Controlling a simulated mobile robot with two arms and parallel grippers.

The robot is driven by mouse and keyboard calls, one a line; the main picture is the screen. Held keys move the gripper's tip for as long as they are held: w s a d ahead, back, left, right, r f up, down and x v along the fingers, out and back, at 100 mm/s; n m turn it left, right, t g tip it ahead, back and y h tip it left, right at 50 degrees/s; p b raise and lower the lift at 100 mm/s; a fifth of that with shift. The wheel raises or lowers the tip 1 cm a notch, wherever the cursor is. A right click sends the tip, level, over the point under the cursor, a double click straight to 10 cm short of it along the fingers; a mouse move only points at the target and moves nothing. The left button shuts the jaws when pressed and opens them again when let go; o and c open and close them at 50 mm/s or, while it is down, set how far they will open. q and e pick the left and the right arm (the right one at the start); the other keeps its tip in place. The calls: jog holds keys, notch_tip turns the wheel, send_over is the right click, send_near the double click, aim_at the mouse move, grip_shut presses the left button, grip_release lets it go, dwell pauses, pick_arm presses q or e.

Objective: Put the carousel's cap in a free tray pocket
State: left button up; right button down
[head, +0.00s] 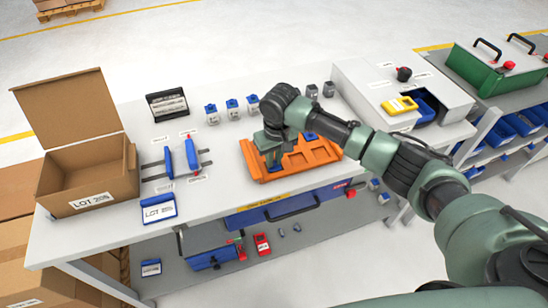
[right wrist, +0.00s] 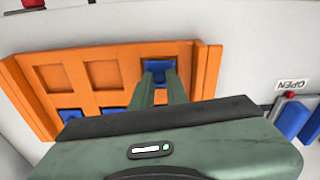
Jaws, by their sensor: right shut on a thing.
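The orange tray (head: 318,160) lies on the workbench, and its square pockets show in the right wrist view (right wrist: 88,54). My right gripper (head: 271,155) reaches down over the tray's left part. In the right wrist view, my right gripper (right wrist: 160,82) is shut on a small blue cap (right wrist: 158,64) at a corner pocket. I cannot tell whether the cap touches the pocket floor. Other blue pieces (right wrist: 70,114) lie in pockets along the other row. No carousel can be made out. My left gripper is not in view.
An open cardboard box (head: 88,180) stands at the left. Several grey blocks with blue tops (head: 232,110) stand behind the tray. A white cabinet (head: 375,80) with a yellow device (head: 398,106) is at the right.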

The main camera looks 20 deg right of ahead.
aim_at(276, 169)
jog(key=c, duration=1.4)
grip_release()
jog(key=shift+f, duration=0.1)
jog(key=shift+c, duration=0.2)
notch_tip(276, 169, up, 12)
jog(key=s+b, duration=0.1)
jog(key=shift+s, duration=0.2)
